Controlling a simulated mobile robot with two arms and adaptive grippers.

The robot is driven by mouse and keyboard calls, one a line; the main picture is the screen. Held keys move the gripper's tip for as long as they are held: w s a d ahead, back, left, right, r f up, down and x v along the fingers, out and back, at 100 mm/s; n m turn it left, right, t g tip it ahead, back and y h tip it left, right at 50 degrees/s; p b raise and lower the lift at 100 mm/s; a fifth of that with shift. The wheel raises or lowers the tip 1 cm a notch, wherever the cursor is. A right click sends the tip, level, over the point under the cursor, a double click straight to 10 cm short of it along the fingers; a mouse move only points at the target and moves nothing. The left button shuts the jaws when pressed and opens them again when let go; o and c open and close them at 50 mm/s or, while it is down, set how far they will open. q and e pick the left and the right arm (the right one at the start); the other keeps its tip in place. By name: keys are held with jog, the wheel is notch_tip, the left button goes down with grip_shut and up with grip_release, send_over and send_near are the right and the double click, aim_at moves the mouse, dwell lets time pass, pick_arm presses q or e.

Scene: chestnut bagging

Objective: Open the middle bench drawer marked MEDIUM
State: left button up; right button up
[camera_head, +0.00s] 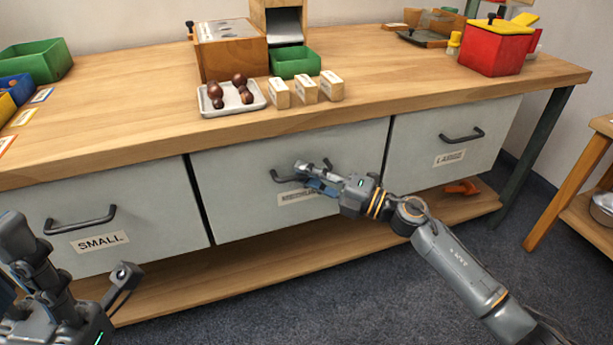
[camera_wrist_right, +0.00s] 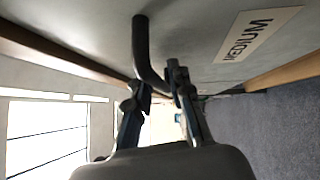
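The middle drawer (camera_head: 240,215) has a grey front and sits level with its neighbours, as far as I can see. Its label reads MEDIUM in the right wrist view (camera_wrist_right: 257,34); in the head view my gripper partly covers it. Its dark bar handle (camera_head: 281,178) also shows in the right wrist view (camera_wrist_right: 141,45). My right gripper (camera_head: 303,175) is at this handle, with the bar running in between its fingertips (camera_wrist_right: 159,84). I cannot tell whether the fingers press on the bar. My left gripper (camera_head: 122,275) is at the lower left, away from the drawers, its fingers only partly clear.
The SMALL drawer (camera_head: 150,235) is on the left and the LARGE drawer (camera_head: 430,125) on the right, both shut. A tray (camera_head: 232,108) of chestnuts and several small blocks stand near the bench's front edge. A lower shelf (camera_head: 250,270) runs beneath. Floor in front is clear.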

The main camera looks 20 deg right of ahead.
jog(key=shift+w+a, duration=0.1)
jog(key=shift+c, duration=0.4)
grip_shut()
